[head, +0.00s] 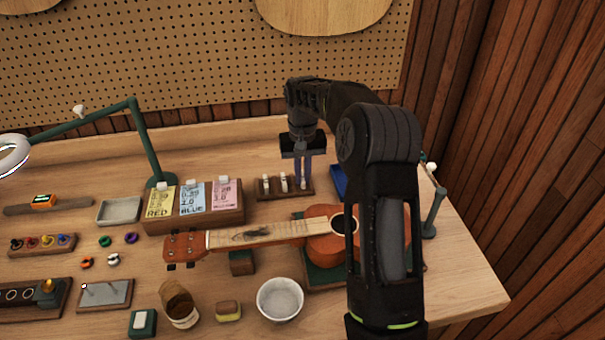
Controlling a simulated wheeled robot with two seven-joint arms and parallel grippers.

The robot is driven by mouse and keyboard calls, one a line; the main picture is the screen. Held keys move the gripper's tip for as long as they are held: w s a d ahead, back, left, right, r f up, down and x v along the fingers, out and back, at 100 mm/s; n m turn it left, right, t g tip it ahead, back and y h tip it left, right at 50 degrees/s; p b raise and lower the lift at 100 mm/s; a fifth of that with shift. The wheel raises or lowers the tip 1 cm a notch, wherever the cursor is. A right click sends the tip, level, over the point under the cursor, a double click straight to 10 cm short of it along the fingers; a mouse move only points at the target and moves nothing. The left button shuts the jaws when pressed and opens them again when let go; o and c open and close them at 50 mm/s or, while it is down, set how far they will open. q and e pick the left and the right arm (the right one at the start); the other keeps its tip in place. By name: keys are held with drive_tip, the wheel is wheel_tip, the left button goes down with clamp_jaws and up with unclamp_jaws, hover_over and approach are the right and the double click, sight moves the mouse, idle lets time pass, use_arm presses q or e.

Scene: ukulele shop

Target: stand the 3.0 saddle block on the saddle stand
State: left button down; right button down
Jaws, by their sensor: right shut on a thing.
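A small wooden rack (264,193) near the back middle of the bench holds several white saddle blocks (283,183) in a row. My right gripper (303,183) points down at the rack's right end, its fingers shut on the white block there. The fingers hide most of this block, and no number on it can be read. I cannot tell whether it is still seated in the rack. No labelled saddle stand can be made out. My left gripper is out of view.
A ukulele (318,224) lies just in front of the rack, partly behind my right arm. A wooden card holder (195,218) stands left of the rack, and a blue tray (339,182) right of it.

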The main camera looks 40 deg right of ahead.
sight(303, 179)
drive_tip(key=c, duration=1.1)
unclamp_jaws()
drive_tip(key=shift+c, duration=0.2)
drive_tip(key=shift+r+p, duration=2.55)
drive_tip(key=shift+r, duration=1)
drive_tip(key=shift+f, duration=0.1)
